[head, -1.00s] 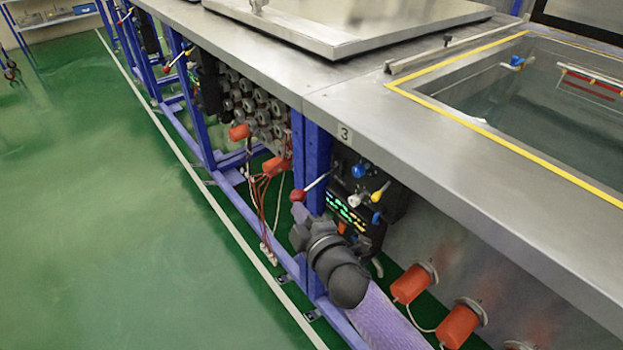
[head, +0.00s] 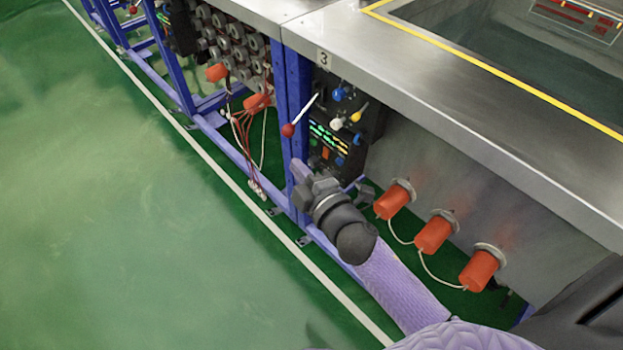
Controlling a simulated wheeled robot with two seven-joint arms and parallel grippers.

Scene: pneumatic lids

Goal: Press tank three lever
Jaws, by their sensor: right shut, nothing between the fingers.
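The tank three lever is a pale rod with a red ball knob (head: 288,130). It sticks out and slants down from the control panel under the label "3" (head: 324,58). My right gripper (head: 298,172) is in the head view, a little below the red knob and apart from it in the picture. It is shut and empty; its fingertips are small and partly hidden by the wrist. My left gripper is not in view.
The tank three panel (head: 327,140) also has blue, white and yellow knobs and lit displays. A blue frame post (head: 293,85) stands just left of it. Orange cylinders (head: 434,234) line the tank wall at right. Green floor (head: 130,240) at left is open.

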